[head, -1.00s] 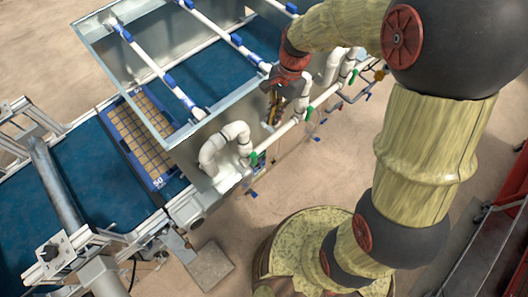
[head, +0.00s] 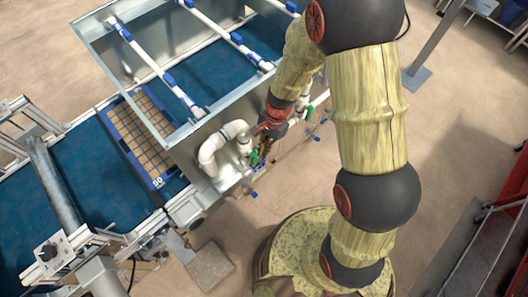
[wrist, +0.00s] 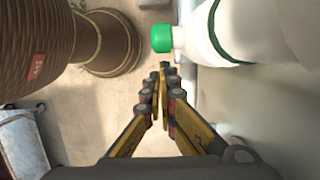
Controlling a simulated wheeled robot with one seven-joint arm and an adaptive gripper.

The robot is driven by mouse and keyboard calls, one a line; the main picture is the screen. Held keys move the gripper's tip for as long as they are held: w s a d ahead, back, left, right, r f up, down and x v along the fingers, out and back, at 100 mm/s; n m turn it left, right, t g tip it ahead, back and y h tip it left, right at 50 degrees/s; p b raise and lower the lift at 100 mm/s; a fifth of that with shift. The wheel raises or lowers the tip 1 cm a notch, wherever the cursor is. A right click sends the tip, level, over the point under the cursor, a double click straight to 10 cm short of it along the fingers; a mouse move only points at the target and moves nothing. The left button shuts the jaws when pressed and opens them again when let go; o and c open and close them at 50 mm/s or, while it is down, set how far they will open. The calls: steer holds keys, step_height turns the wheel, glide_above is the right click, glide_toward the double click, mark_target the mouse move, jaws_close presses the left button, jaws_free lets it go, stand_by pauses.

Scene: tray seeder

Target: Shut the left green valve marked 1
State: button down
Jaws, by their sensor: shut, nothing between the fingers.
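The left green valve (head: 254,158) sits on the white pipework at the near left end of the tray seeder's side. In the head view it is partly hidden behind my gripper (head: 262,150). In the wrist view a green valve handle (wrist: 162,38) sticks out from a thick white pipe, just above my fingertips (wrist: 165,68). The fingers are shut with nothing between them. The tips look close to the handle, and I cannot tell whether they touch it. No number mark is readable.
A second green valve (head: 309,112) is farther along the white pipe, beside my arm. A seeding tray (head: 158,182) lies on the blue belt (head: 95,165) at left. The metal hopper wall (head: 185,150) rises beside the pipework. Open floor lies to the right.

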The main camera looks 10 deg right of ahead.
mark_target(257, 161)
steer(key=shift+x, duration=0.9)
steer(key=shift+s+a+f+b, duration=0.3)
steer(key=shift+a+f+b, duration=0.15)
steer(key=shift+f, duration=0.05)
stand_by(0.4)
steer(key=shift+s+a+f+g+y+b, duration=0.4)
steer(key=shift+s+a+y+b, duration=0.3)
steer(key=shift+b, duration=0.3)
steer(key=shift+w+a, duration=0.1)
steer(key=shift+a, duration=0.05)
stand_by(0.3)
steer(key=shift+r, duration=0.15)
stand_by(0.9)
